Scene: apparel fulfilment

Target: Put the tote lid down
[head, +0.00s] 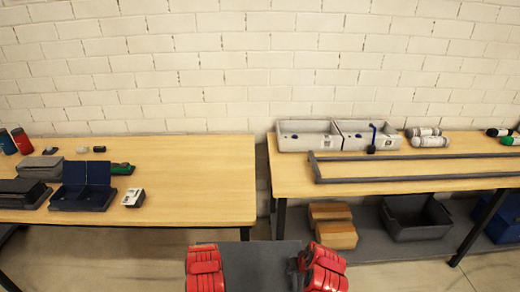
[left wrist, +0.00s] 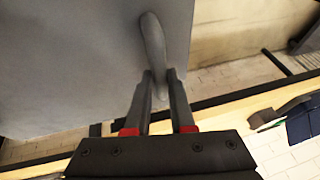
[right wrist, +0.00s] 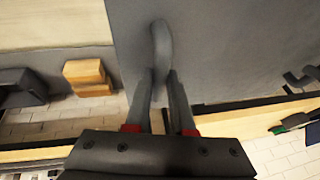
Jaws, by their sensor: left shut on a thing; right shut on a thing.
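The grey tote lid (head: 262,268) is at the bottom centre of the head view, between my two red-marked grippers, and is cut off by the frame's lower edge. My left gripper (head: 206,267) is shut on a grey handle (left wrist: 153,45) on the lid (left wrist: 75,60), seen in the left wrist view. My right gripper (head: 320,268) is shut on another handle (right wrist: 161,45) of the lid (right wrist: 230,50), seen in the right wrist view. The lid is held up in front of the tables, over the gap between them.
The left table (head: 200,185) holds a dark blue open box (head: 86,188), dark stacks and a white device (head: 134,198); its right part is clear. The right table (head: 285,184) bears a grey frame (head: 400,180) and two bins (head: 306,138). Cardboard boxes (head: 332,226) and a dark crate (head: 418,233) are below.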

